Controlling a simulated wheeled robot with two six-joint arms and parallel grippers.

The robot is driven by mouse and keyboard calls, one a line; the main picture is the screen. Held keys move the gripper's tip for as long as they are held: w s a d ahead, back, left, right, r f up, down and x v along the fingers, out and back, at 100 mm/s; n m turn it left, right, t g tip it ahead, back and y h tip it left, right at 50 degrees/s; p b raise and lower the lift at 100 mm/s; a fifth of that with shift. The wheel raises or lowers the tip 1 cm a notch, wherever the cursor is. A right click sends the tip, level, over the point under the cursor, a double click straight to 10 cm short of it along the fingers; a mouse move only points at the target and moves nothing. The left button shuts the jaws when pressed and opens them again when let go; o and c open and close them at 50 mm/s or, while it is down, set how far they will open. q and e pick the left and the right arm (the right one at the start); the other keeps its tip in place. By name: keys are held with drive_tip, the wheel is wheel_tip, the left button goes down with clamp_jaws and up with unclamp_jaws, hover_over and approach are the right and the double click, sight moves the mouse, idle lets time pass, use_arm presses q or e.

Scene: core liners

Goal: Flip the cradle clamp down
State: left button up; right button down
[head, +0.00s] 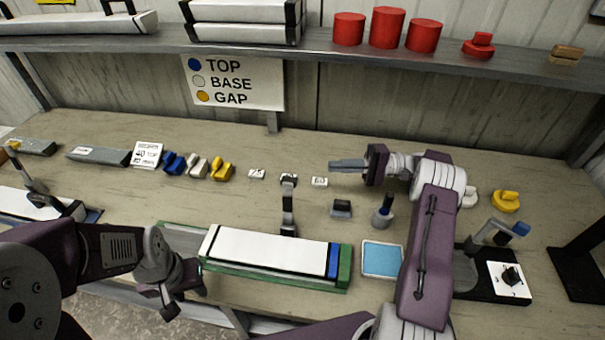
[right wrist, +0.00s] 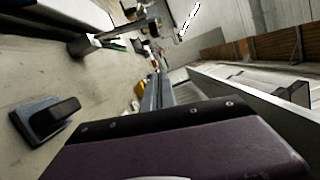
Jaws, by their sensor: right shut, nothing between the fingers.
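The green cradle (head: 345,277) lies at the front middle of the bench with a white core liner (head: 270,247) in it, which has a blue band at its right end. The cradle clamp (head: 288,207), a dark arm with a grey section, stands raised at the cradle's back edge, its top end clear of the liner. It seems to show at the upper left of the right wrist view (right wrist: 118,34). My right gripper (head: 332,163) is shut and empty, pointing left, behind and right of the clamp and apart from it. My left gripper (head: 172,302) hangs at the cradle's left end; its fingers are unclear.
A dark block (head: 341,208), a grey pot (head: 382,216) and a blue pad (head: 381,259) stand right of the clamp. Small labels (head: 257,174) and coloured caps (head: 222,168) lie behind and left. A shelf (head: 330,42) with red caps runs along the back.

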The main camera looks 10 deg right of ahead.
sight(289, 201)
drive_tip(key=s+a+r+p, duration=0.1)
drive_tip(key=a+p, duration=0.3)
drive_tip(key=a, duration=0.6)
drive_tip(key=shift+s+a, duration=0.4)
drive_tip(key=shift+s, duration=0.2)
drive_tip(key=shift+s+r, duration=0.1)
drive_tip(key=shift+r, duration=0.05)
